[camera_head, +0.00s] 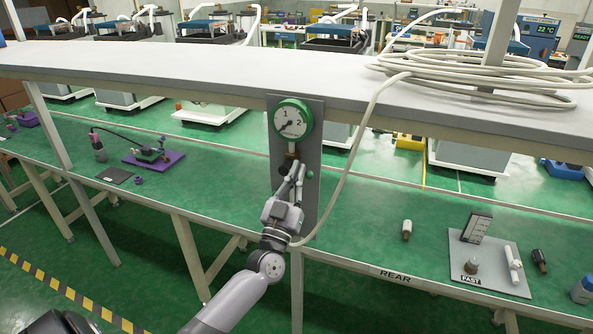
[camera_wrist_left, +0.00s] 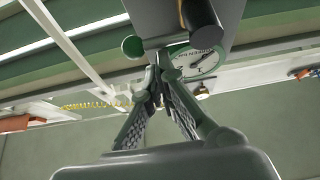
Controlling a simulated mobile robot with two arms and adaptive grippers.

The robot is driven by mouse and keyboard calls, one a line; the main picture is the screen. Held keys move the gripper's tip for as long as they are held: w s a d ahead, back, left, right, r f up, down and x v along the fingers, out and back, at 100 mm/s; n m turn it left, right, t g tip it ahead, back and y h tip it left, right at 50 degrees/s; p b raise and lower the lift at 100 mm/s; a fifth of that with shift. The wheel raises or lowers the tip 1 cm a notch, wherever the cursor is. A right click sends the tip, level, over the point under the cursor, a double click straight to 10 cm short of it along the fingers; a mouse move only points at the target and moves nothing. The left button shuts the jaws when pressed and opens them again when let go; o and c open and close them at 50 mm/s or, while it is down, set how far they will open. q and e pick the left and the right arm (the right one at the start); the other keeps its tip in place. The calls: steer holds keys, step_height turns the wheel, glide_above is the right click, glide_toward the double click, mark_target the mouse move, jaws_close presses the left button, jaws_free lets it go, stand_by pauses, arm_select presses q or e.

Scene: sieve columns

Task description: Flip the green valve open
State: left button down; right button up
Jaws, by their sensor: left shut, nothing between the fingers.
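A grey panel (camera_head: 314,130) hangs at the shelf's front edge and carries a round gauge (camera_head: 293,119) with a green rim. Below the gauge is a brass fitting (camera_head: 291,152). A small green round part, probably of the green valve (camera_head: 309,174), shows right of my fingers; a green disc (camera_wrist_left: 132,46) shows in the left wrist view. The rest of the valve is hidden or unclear. My left gripper (camera_head: 297,168) is shut and empty, pointing up in front of the panel below the gauge. In the left wrist view its fingertips (camera_wrist_left: 160,70) meet near the panel; contact cannot be told.
A white hose (camera_head: 356,140) runs down from a coil (camera_head: 480,75) on the shelf (camera_head: 190,65) and passes close to my left gripper. A dark cylinder (camera_wrist_left: 198,18) sticks out near the fingers. A grey board (camera_head: 490,262) with parts lies on the green bench at right.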

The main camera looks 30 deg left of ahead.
arm_select(q)
steer(key=shift+d+f+m+h, duration=0.1)
steer(key=shift+f+m+h, duration=0.15)
steer(key=shift+m+h, duration=0.5)
